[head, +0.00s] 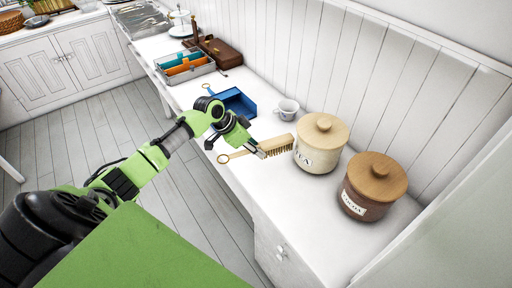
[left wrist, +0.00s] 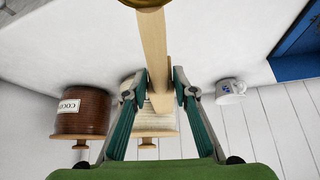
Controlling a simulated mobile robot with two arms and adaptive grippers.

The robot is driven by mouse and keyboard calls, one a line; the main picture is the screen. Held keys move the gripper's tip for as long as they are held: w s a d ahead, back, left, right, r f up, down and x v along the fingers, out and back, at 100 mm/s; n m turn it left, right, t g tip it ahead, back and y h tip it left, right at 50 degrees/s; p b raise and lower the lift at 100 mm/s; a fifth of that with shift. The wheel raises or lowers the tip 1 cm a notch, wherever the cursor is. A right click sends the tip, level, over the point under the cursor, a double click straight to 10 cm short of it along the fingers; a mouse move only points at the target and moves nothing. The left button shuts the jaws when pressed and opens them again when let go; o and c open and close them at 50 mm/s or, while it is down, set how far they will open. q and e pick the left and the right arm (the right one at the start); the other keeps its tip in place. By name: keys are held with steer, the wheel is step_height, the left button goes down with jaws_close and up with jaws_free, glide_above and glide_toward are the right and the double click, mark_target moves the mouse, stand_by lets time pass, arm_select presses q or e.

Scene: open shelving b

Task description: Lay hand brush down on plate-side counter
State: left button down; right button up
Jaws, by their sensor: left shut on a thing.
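My left gripper (head: 260,152) is shut on the hand brush (head: 278,146), a pale wooden brush with tan bristles and a ring (head: 223,159) at its handle end. In the left wrist view the brush (left wrist: 154,45) runs between the two fingers of the gripper (left wrist: 154,88). The brush is over the long white counter (head: 285,213), close to the cream canister. I cannot tell whether it touches the counter. A white plate on a stand (head: 181,31) is at the counter's far end. My right gripper is not in view.
A cream canister (head: 318,150) and a brown cocoa canister (head: 371,192) stand right of the brush. A white mug (head: 287,109), a blue dustpan (head: 236,102), a metal caddy (head: 185,70) and a brown case (head: 221,53) stand farther back. The counter's front right is clear.

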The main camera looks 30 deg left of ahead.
arm_select(q)
step_height(320, 180, down, 3)
steer(key=shift+f+b, duration=0.1)
steer(key=shift+b, duration=1.1)
steer(key=shift+f+b, duration=0.6)
steer(key=shift+f, duration=0.45)
steer(key=c, duration=1.6)
jaws_free()
steer(key=shift+s, duration=0.1)
steer(key=v, duration=1.2)
